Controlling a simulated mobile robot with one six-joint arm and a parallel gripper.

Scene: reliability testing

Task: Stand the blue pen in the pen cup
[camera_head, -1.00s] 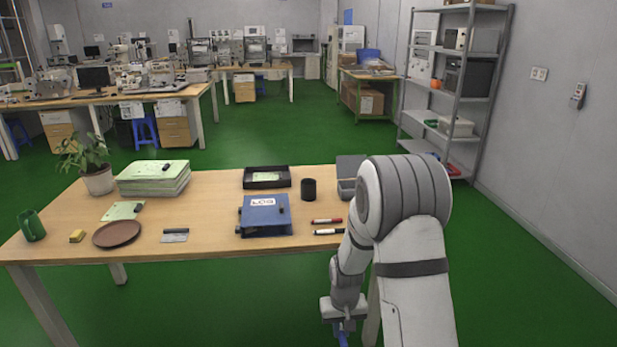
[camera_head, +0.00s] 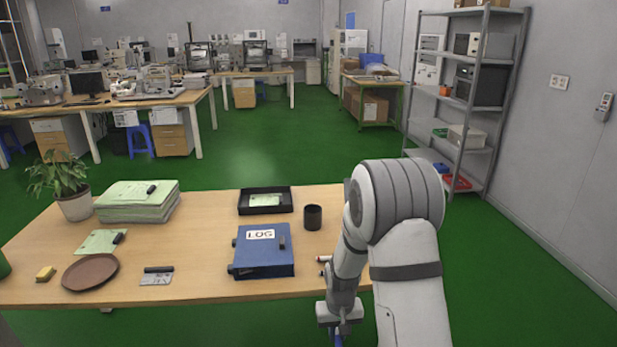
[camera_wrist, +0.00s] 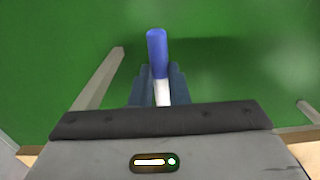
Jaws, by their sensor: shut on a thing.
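The pen cup (camera_head: 313,217) is a small dark cylinder standing upright on the wooden table, right of the black tray. My gripper (camera_head: 338,337) hangs low in front of the table's near edge, nearer to me than the cup and apart from it. In the wrist view my gripper (camera_wrist: 159,88) is shut on the blue pen (camera_wrist: 157,50). The pen has a blue end that sticks out past the fingers and a white barrel between them. Green floor lies behind it. The pen's lower part is hidden by the gripper body.
The table (camera_head: 205,270) also bears a blue LOG binder (camera_head: 262,262), a black tray (camera_head: 244,203), a paper stack (camera_head: 130,213), a brown plate (camera_head: 90,273) and a potted plant (camera_head: 75,206). A red-tipped marker (camera_head: 323,259) shows beside my arm, which hides the table's right part.

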